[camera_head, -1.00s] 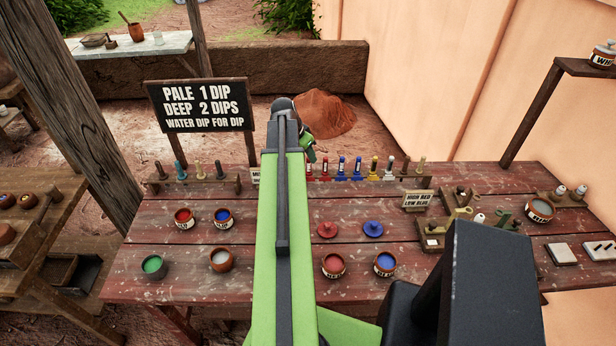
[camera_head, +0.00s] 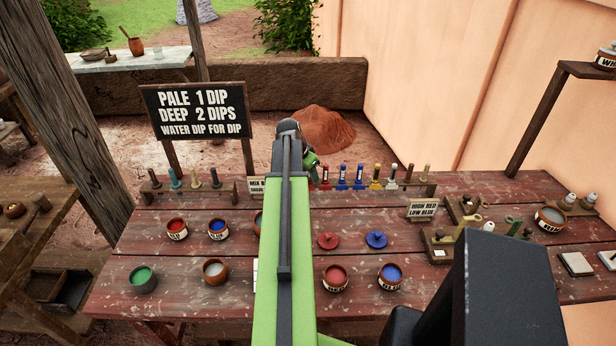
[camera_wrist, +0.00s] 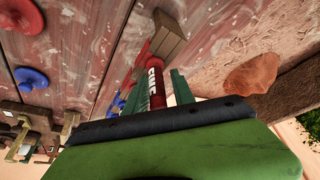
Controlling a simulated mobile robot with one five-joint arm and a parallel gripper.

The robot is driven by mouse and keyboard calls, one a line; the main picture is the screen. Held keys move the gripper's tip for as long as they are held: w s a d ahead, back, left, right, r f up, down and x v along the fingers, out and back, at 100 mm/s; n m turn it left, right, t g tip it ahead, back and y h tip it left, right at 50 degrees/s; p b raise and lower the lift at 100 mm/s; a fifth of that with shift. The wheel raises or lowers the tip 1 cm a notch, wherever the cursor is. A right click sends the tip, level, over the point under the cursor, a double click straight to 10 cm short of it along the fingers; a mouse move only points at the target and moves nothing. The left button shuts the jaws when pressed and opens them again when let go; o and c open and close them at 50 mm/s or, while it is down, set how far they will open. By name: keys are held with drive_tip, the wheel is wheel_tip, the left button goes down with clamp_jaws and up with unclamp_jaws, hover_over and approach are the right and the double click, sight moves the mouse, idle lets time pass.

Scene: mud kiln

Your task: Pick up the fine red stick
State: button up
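The fine red stick (camera_wrist: 155,86) shows in the wrist view, red with a dark band and a pale label, in front of a wooden block. My gripper (camera_wrist: 155,92) has its two green fingers on either side of the stick, with visible gaps, so it is open around or just before it. In the head view my gripper (camera_head: 312,160) is over the left part of the right-hand stick rack, mostly hidden by my arm. A red stick (camera_head: 325,178) stands there beside blue, yellow and white ones. Which red stick there is the fine one is unclear.
Paint pots (camera_head: 335,278) and red and blue lids (camera_head: 328,240) stand on the table. A "HIGH RED LOW BLUE" sign (camera_head: 423,209) and small tools are at right. A dipping sign (camera_head: 195,110) stands behind.

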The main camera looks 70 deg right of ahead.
clamp_jaws()
drive_tip(key=shift+r, duration=0.1)
wheel_tip(320, 180, up, 10)
drive_tip(key=p, duration=1)
